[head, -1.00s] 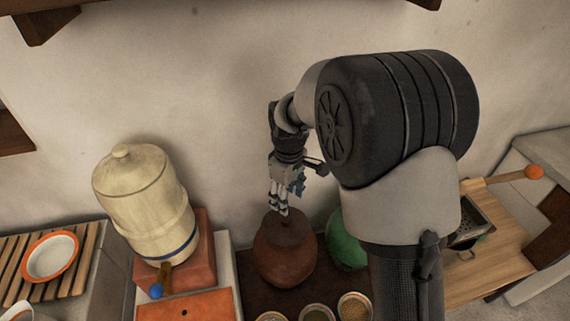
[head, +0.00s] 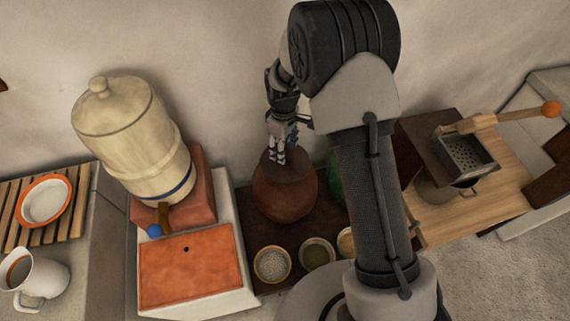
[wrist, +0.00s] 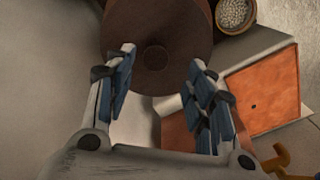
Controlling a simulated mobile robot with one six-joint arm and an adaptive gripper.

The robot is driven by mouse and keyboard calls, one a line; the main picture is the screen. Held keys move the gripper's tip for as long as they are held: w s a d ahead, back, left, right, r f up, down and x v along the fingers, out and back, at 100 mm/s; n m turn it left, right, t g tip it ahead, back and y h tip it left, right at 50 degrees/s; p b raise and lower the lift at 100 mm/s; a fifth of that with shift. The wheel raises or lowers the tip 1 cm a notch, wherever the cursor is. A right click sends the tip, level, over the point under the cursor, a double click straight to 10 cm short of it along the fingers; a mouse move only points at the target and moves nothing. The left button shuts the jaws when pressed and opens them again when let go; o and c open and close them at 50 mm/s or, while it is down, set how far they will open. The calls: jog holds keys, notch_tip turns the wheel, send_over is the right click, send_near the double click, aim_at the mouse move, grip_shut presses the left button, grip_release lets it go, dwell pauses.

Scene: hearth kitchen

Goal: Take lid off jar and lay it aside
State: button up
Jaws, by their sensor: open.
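The jar is a round reddish-brown clay pot (head: 284,205) standing on a dark board against the wall. Its darker brown lid (head: 297,170) is on its mouth. In the wrist view the lid (wrist: 178,25) shows from above with a small round knob (wrist: 156,57) at its middle. My gripper (head: 277,160) points down over the lid, close to the knob. In the wrist view my gripper (wrist: 160,60) is open, with nothing held and the knob showing between the two fingers. Whether the fingertips touch the lid I cannot tell.
A large cream dispenser (head: 134,140) stands left of the jar, with an orange-topped block (head: 190,265) in front of it. Bowls of grains and spices (head: 272,264) stand in front of the jar. A green vessel (head: 335,180) is to its right, partly behind my arm.

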aim_at(297, 165)
jog(key=f, duration=0.1)
jog(key=f+b, duration=0.1)
jog(key=f, duration=0.1)
jog(key=f+b, duration=0.1)
jog(key=f, duration=0.1)
jog(key=shift+w+d+f, duration=0.2)
jog(key=shift+d, duration=0.05)
jog(key=shift+r, duration=0.1)
jog(key=shift+c, duration=0.5)
grip_shut()
